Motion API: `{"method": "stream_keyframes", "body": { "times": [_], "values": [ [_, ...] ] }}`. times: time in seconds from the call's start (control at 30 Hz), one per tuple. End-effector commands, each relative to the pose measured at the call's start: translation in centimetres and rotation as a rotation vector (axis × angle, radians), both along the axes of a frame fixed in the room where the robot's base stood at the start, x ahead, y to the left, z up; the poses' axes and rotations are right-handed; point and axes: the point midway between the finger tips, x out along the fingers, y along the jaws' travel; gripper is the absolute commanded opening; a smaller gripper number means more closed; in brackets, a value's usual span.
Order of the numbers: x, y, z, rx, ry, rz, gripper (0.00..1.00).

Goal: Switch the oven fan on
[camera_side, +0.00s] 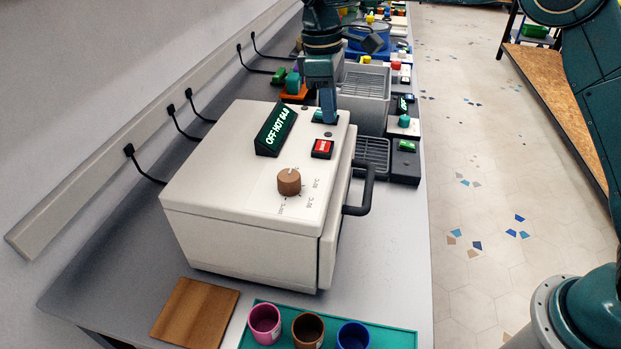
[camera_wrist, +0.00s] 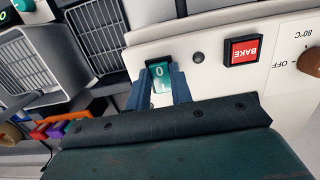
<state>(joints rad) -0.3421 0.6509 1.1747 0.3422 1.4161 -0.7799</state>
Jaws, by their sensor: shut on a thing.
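The cream oven (camera_side: 230,190) stands on the bench with a dark display (camera_side: 275,129) in green letters, of which I can read OFF and HOT. A teal rocker switch (camera_wrist: 160,74) marked 0 sits at the end of its top panel; its own label is not readable. My gripper (camera_side: 328,118) is down at this switch. In the wrist view my gripper (camera_wrist: 160,88) has one finger on each side of the rocker, shut on it. The fingers partly hide the rocker in the side view (camera_side: 319,116). I cannot tell which way it is tipped.
Beside the switch are a red BAKE button (camera_side: 322,148) and a brown temperature knob (camera_side: 289,181). The oven's dark door handle (camera_side: 361,190) juts out at the right. A grey basket unit (camera_side: 362,92) stands behind. Cups (camera_side: 264,323) and a wooden board (camera_side: 195,311) are in front.

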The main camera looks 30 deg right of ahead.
Motion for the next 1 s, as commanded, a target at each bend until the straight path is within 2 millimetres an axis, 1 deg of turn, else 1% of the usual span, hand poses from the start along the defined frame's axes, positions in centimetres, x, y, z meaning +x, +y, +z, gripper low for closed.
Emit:
{"method": "stream_keyframes", "body": {
  "times": [0.03,0.27,0.3,0.37,0.4,1.0],
  "values": [
    [0.17,-0.23,0.07,-0.001,-0.005,-0.008,0.0],
    [0.15,-0.2,0.09,0.0,-0.004,-0.008,0.0],
    [0.15,-0.2,0.09,0.0,-0.004,-0.008,0.24],
    [0.14,-0.18,0.09,-0.001,-0.005,-0.007,0.35],
    [0.12,-0.16,0.09,0.0,-0.004,-0.007,0.43],
    [0.03,-0.18,0.04,0.006,-0.013,0.0,0.44]
  ]
}}
